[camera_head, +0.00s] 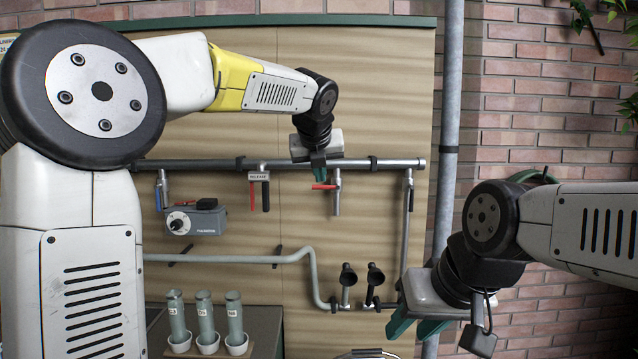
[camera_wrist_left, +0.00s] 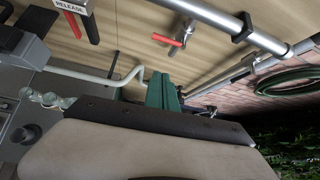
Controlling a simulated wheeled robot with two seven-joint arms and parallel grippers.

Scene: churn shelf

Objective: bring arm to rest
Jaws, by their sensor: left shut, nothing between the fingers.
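My left gripper (camera_head: 319,172) hangs fingers down in front of the upper grey pipe, by a red-handled valve (camera_head: 325,187). Its green fingers are together and hold nothing. They also show as one closed block in the left wrist view (camera_wrist_left: 163,92), where the red-handled valve (camera_wrist_left: 167,40) is just beyond them. I cannot tell if the fingers touch the pipe or valve. My right gripper (camera_head: 415,325) is at the lower right, its green fingers pointing down and apart, with nothing visible between them.
A grey box (camera_head: 195,221) is mounted at left. Several tubes (camera_head: 205,315) stand in a rack at lower left. A vertical pipe (camera_head: 448,130) runs beside the brick wall.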

